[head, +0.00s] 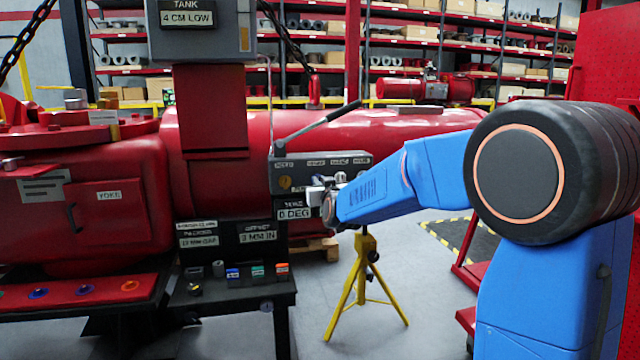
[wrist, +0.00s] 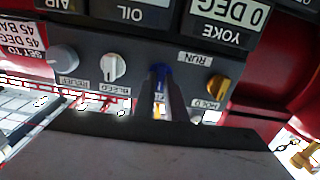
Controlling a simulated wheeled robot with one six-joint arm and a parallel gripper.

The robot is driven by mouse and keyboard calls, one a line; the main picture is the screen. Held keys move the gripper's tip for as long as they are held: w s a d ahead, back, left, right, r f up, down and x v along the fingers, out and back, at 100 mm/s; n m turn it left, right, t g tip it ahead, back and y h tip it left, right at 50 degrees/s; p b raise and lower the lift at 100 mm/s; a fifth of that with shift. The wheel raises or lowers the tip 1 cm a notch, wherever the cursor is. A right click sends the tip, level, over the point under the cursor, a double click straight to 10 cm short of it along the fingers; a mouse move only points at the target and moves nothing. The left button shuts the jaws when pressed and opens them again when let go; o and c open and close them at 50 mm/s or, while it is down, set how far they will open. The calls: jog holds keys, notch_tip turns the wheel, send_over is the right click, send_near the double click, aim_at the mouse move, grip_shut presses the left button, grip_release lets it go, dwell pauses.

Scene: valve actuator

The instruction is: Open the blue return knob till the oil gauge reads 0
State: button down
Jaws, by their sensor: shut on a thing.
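The blue return knob (wrist: 160,72) shows in the wrist view on the grey control panel (wrist: 200,55), which appears upside down there. My gripper (wrist: 160,100) reaches to it with its two fingers close together, one on each side, shut on the knob. The fingers hide most of the knob and its label. The panel's OIL label (wrist: 130,12) shows at the top of the wrist view, but no oil reading is visible.
A white bleed knob (wrist: 113,67), a grey relief knob (wrist: 64,58) and a yellow run/hold knob (wrist: 217,88) flank the blue one. The yoke display (head: 293,212) reads 0 DEG. A long hand lever (head: 320,125) rises above the panel. A yellow stand (head: 365,280) is below my arm.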

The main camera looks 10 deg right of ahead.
jog(key=shift+a+f+n, duration=0.1)
jog(key=shift+f+n, duration=0.05)
jog(key=shift+n, duration=3.9)
jog(key=shift+a+f+n, duration=0.1)
jog(key=shift+n, duration=4.25)
jog(key=c, duration=1.8)
grip_release()
